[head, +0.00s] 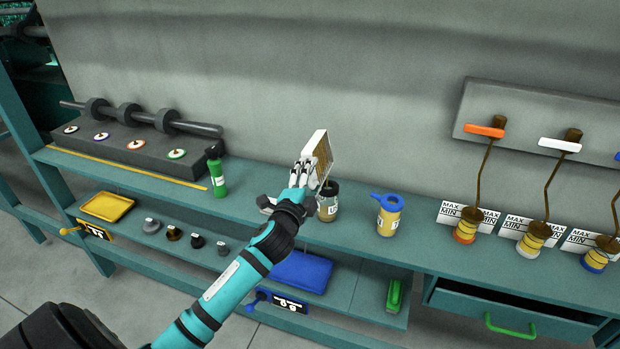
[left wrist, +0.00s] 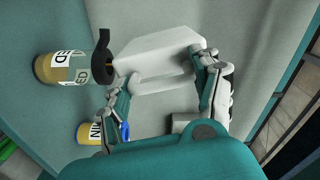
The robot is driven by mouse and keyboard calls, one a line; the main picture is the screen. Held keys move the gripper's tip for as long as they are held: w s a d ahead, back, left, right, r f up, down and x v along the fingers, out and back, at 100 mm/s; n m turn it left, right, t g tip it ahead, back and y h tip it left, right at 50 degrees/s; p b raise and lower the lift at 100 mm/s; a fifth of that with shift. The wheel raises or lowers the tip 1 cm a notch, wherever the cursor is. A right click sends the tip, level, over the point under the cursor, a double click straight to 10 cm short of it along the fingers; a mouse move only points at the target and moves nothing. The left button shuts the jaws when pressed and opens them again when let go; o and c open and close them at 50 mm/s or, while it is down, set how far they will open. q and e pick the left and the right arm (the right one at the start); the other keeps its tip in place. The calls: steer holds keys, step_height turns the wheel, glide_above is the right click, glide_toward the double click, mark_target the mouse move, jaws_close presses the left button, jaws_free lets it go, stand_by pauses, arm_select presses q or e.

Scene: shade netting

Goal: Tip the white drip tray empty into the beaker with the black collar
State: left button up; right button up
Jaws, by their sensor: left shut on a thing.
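My left gripper (head: 306,175) is shut on the white drip tray (head: 317,145). The tray is tipped steeply, with a brownish-yellow inner face showing in the head view. Its lower end is over or beside the mouth of the beaker with the black collar (head: 328,203), which stands on the bench with amber contents. In the left wrist view the tray's white underside (left wrist: 160,58) shows between the fingers, its edge close to the black collar (left wrist: 103,58). Whether they touch, or whether liquid remains in the tray, I cannot tell. My right gripper is out of view.
A beaker with a blue collar (head: 389,215) stands to the right of the black-collared one. A green bottle (head: 216,172) stands to the left. A blue tray (head: 301,270) and a yellow tray (head: 107,207) lie on the lower shelf. An open drawer (head: 510,312) juts out at right.

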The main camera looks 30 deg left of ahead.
arm_select(q)
steer(key=shift+w+d+r+m+p, duration=0.1)
steer(key=shift+d+m+p, duration=0.3)
steer(key=shift+m, duration=0.45)
steer(key=shift+w+d+r+m+p, duration=0.1)
steer(key=shift+d+m+p, duration=0.3)
steer(key=shift+m, duration=0.5)
steer(key=shift+w+d+r+m+p, duration=0.1)
steer(key=shift+d+m+p, duration=0.25)
steer(key=shift+m, duration=0.5)
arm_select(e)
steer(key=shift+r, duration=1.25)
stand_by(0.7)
arm_select(q)
steer(key=shift+f, duration=0.1)
stand_by(2.3)
